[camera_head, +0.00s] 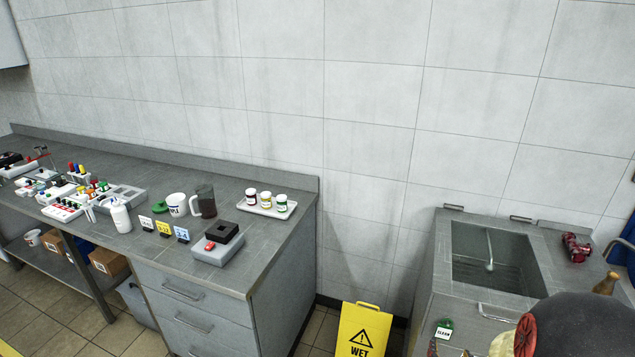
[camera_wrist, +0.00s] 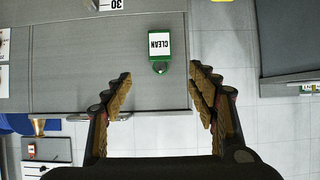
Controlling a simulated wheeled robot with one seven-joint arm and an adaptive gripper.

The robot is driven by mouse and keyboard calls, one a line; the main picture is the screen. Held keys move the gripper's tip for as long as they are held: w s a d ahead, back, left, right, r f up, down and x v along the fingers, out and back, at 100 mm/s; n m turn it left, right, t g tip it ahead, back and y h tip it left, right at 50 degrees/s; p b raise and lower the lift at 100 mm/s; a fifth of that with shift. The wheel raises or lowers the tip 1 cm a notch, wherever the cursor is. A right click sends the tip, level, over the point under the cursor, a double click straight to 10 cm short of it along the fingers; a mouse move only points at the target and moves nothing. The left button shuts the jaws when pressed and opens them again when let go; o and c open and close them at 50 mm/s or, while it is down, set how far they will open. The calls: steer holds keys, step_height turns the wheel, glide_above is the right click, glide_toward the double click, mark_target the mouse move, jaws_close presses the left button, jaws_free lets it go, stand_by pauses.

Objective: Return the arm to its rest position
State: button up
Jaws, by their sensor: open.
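My gripper (camera_wrist: 160,92) is open in the wrist view, with two tan ridged fingers spread apart and nothing between them. In the head view my dark rounded arm part fills the bottom right corner, and the fingers barely show at the bottom edge. A green tag with a white CLEAN label (camera_wrist: 160,46) lies ahead of the fingertips, apart from them, on a grey surface. The same tag (camera_head: 444,329) shows in the head view at the front of the grey mixer cabinet (camera_head: 515,300).
The mixer's open basin (camera_head: 490,262) and a dark red fitting (camera_head: 576,248) are near my arm. A yellow wet-floor sign (camera_head: 362,332) stands left of the cabinet. A grey bench (camera_head: 265,245) holds a tray of jars (camera_head: 267,205), cups and racks. Floor shows between bench and cabinet.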

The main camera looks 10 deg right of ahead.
steer(key=s+a+f+g+y, duration=0.45)
steer(key=s+a+g, duration=0.2)
steer(key=s, duration=0.25)
steer(key=s+a+r+n, duration=0.1)
steer(key=a+r+n, duration=0.1)
steer(key=a+r, duration=0.4)
steer(key=s+a+r+n+t+y, duration=0.1)
steer(key=a+r, duration=0.6)
steer(key=r, duration=0.8)
steer(key=s+a+r+n+t+y, duration=0.1)
steer(key=s+a+r+n, duration=0.1)
steer(key=a+r, duration=0.4)
step_height(320, 180, up, 4)
steer(key=shift+a+r+n, duration=0.25)
steer(key=shift+a+n, duration=0.1)
steer(key=shift+n, duration=0.35)
steer(key=shift+c, duration=0.8)
